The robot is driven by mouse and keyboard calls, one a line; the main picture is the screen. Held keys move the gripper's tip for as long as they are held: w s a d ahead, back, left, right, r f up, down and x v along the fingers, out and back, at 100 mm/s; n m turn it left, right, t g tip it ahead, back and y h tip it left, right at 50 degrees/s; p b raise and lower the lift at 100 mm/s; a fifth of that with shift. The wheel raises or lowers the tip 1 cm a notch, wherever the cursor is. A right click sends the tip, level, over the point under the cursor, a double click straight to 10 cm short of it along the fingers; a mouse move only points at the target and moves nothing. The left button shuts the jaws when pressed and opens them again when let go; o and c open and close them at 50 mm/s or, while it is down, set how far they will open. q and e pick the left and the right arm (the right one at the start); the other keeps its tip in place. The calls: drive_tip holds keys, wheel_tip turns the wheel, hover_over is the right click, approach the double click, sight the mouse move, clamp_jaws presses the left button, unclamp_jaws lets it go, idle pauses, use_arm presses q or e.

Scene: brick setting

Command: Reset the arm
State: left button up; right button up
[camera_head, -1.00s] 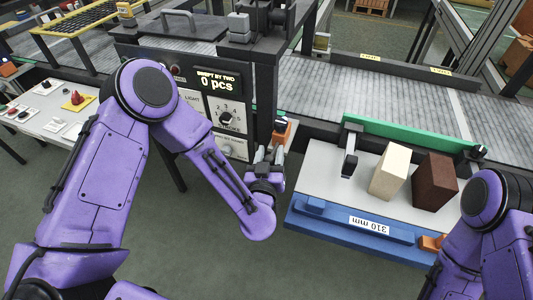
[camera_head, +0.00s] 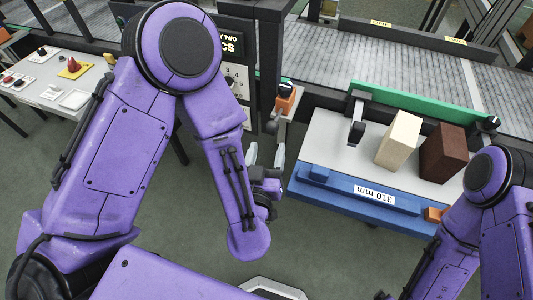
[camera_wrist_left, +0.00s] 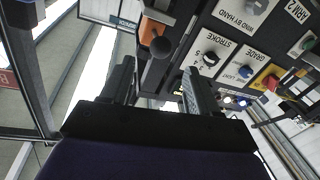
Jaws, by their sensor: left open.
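My left arm (camera_head: 130,140) comes in from the left and bends down in front of the control panel. My left gripper (camera_head: 266,156) points up the picture, open, with nothing between its fingers. It is left of the blue-edged bench and below the orange box with a black knob (camera_head: 286,97). In the left wrist view the two dark fingers (camera_wrist_left: 160,82) stand apart, with the orange box (camera_wrist_left: 154,30) beyond them. My right arm (camera_head: 465,235) is at the lower right; its gripper is out of the picture.
A cream brick (camera_head: 398,141) and a dark brown brick (camera_head: 443,152) stand on the bench (camera_head: 326,140), behind its blue rail marked 310 mm (camera_head: 345,188). The control panel (camera_wrist_left: 236,42) has knobs and lights. A side table with switches (camera_head: 40,88) stands left. Grey floor is open below.

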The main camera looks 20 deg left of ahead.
idle(0.4)
use_arm(q)
drive_tip(key=s+a+f+g+h, duration=0.15)
drive_tip(key=f+g, duration=0.25)
drive_tip(key=f, duration=0.4)
drive_tip(key=s+a+f+g+h, duration=0.1)
drive_tip(key=s+a+f+g, duration=0.15)
drive_tip(key=f, duration=0.55)
drive_tip(key=s+a+f+n+g+y, duration=0.1)
drive_tip(key=s+a+f+g, duration=0.3)
drive_tip(key=s+a, duration=0.3)
drive_tip(key=s+a+f+n+g+y, duration=0.2)
drive_tip(key=s+a+f+g, duration=0.2)
drive_tip(key=s+a+f, duration=0.3)
drive_tip(key=shift+s, duration=0.9)
